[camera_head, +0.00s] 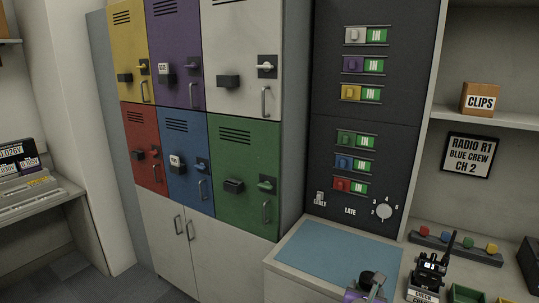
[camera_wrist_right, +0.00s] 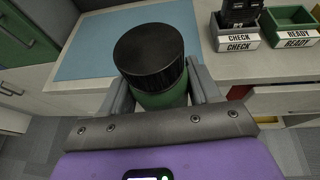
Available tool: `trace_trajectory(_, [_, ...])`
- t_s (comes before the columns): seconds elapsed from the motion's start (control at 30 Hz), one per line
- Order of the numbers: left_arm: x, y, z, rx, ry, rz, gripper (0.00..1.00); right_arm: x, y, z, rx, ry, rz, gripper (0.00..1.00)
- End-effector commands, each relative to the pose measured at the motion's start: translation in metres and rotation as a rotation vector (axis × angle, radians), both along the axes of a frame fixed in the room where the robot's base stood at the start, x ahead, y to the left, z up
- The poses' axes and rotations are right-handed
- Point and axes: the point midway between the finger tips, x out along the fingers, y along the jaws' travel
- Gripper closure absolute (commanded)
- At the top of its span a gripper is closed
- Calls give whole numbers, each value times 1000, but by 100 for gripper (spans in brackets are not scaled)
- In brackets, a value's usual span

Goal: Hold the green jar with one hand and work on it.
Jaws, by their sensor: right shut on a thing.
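The green jar (camera_wrist_right: 160,99) has a wide black lid (camera_wrist_right: 149,55). In the right wrist view it stands between the two grey fingers of my right gripper (camera_wrist_right: 163,88), which is shut on its green body. The lid points up toward the camera and looks closed. In the head view my right gripper (camera_head: 367,288) is at the bottom edge, in front of the counter, with the dark lid showing at it. The jar's lower part is hidden by the gripper. My left gripper is in neither view.
A blue mat (camera_head: 338,254) lies bare on the counter. A radio (camera_head: 430,270) stands in the CHECK tray (camera_wrist_right: 237,41), beside the green READY tray (camera_wrist_right: 291,22). Coloured lockers (camera_head: 249,160) are at left, and a dark panel with IN tags (camera_head: 362,110) stands behind the counter.

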Motion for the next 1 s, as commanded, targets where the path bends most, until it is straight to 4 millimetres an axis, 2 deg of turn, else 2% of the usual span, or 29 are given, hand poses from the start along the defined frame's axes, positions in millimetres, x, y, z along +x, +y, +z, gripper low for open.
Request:
trace_trajectory(0.2, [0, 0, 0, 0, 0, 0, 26, 9, 37, -32, 0, 9, 227, 93])
trace_trajectory(0.4, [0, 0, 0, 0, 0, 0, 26, 8, 62, -55, 0, 5, 376, 93])
trace_trajectory(0.6, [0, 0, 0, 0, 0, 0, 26, 5, 74, -66, 0, 2, 444, 93])
trace_trajectory(0.87, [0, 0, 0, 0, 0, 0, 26, 4, 79, -70, -2, 3, 466, 93])
trace_trajectory(1.0, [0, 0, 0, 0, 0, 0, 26, -3, 89, -83, -2, 6, 519, 93])
